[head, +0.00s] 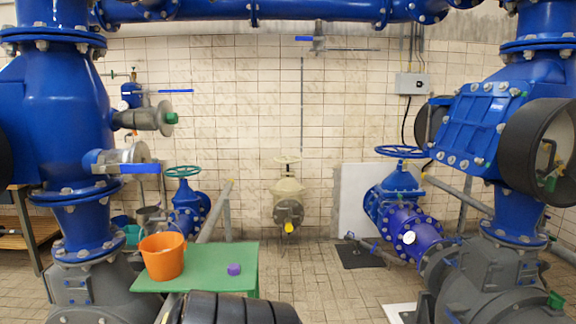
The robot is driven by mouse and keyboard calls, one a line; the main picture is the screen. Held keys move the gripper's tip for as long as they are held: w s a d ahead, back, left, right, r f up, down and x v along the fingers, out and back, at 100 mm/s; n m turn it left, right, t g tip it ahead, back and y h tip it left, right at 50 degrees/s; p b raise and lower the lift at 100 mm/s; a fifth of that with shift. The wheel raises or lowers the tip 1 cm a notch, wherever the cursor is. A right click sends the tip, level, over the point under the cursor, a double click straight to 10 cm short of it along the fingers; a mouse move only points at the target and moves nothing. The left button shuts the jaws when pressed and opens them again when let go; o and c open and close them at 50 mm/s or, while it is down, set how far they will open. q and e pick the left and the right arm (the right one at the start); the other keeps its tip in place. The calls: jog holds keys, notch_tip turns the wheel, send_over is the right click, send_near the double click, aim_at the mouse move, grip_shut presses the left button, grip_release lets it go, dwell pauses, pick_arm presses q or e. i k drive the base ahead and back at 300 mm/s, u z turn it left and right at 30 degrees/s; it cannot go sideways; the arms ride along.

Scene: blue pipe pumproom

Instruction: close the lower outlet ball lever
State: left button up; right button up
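On the big blue pipe at the left, a steel ball valve (118,158) sticks out to the right. It carries a flat blue lever (140,169), which lies roughly level and points right, about in line with the valve's stub. Above it on the same pipe is a second steel outlet stub (150,117) with a green end. A thinner blue lever (175,91) shows level above that stub, by a small blue fitting near the wall. Neither of my grippers is in view.
A green table (205,281) stands below and right of the lever, with an orange bucket (162,256) and a purple cap (234,269) on it. A dark ribbed object (232,308) fills the bottom edge. Blue valves and pipes stand at the right (402,190). Tiled floor is clear in the middle.

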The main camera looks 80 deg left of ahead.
aim_at(150, 168)
jog(key=i, duration=0.5)
jog(key=u, duration=2.35)
jog(key=i, duration=2.45)
jog(key=u, duration=2.95)
jog(key=i, duration=0.5)
jog(key=u, duration=0.1)
